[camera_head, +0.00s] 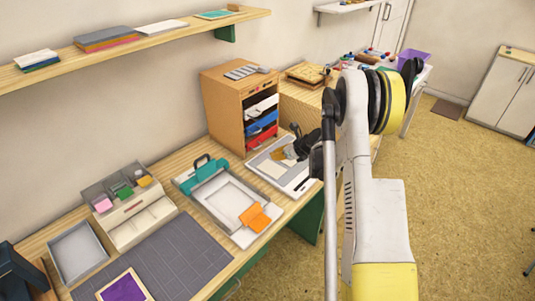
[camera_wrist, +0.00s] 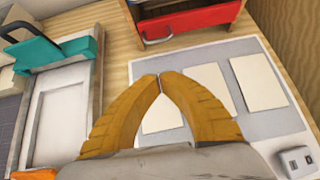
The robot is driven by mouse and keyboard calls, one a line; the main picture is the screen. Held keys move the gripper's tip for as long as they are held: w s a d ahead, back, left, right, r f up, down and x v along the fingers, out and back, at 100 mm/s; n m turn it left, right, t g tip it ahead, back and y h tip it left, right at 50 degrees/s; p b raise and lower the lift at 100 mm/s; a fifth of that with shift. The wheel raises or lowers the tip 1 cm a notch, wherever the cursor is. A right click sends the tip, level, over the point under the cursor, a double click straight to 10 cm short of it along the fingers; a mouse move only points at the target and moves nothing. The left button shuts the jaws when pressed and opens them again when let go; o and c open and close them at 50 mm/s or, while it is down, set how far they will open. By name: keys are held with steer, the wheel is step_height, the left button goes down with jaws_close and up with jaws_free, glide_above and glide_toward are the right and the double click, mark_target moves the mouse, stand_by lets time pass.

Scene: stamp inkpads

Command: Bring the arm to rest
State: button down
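My gripper (camera_head: 279,154) hangs over the right part of the workbench in the head view, above a grey board (camera_head: 265,163) with pale cards. In the wrist view my gripper (camera_wrist: 159,76) shows two tan ribbed fingers whose tips meet. Nothing shows between them, so it is shut and empty. Several pale cards lie on the grey board (camera_wrist: 235,55) below the fingers. One card (camera_wrist: 160,117) is partly hidden behind the fingers. My arm reaches in from the right side of the head view.
A wooden cabinet (camera_head: 222,108) with red and blue drawers stands behind the gripper. A teal-and-white press (camera_head: 215,197) with an orange piece (camera_head: 255,218) is to the left. Farther left are an organizer (camera_head: 133,223) with coloured pads and a grey mat (camera_head: 178,258). Open floor (camera_head: 455,180) lies right.

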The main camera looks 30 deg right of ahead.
steer(key=p+v, duration=0.1)
steer(key=v, duration=0.3)
steer(key=shift+s+r, duration=0.1)
steer(key=shift+r, duration=0.1)
steer(key=s+a+r+n+g+h, duration=0.1)
steer(key=s+a+r+n, duration=0.4)
steer(key=a+r+n, duration=0.3)
steer(key=s+a+r+n+g, duration=0.1)
steer(key=s+a+r+n, duration=0.5)
steer(key=r, duration=0.4)
steer(key=s+a+r+n+h, duration=0.1)
steer(key=s+a+n, duration=0.4)
steer(key=s+n, duration=0.4)
steer(key=s+a+r+n+h, duration=0.1)
steer(key=s+a+r+n, duration=0.1)
steer(key=s+a+n, duration=0.3)
steer(key=s+n, duration=0.4)
steer(key=s, duration=0.3)
steer(key=shift+s+r, duration=0.2)
